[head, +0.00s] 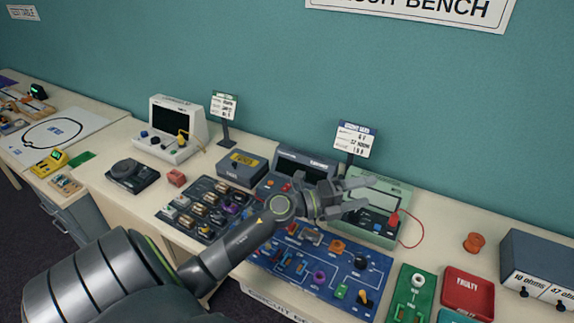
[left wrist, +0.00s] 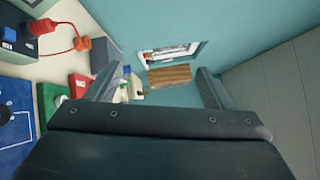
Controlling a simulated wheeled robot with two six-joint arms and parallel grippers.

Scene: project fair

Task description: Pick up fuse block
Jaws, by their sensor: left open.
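Several small component blocks sit in the compartments of a dark tray (head: 163,213) on the bench in the head view. They are too small there for me to tell which is the fuse block. My left gripper (head: 371,192) is open and empty, held above the bench in front of the pale green meter, to the right of the tray. In the left wrist view, my left gripper (left wrist: 160,70) has its two fingers spread, with only distant wall and bench things beyond. My right gripper does not show.
A blue circuit board (head: 330,275) with several parts lies under my left arm. A pale green meter (head: 393,187) with a red lead, an orange spool (head: 474,242), a red tray (head: 468,291) and a grey resistor box (head: 540,262) stand to the right. A grey box (head: 240,169) stands behind the tray.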

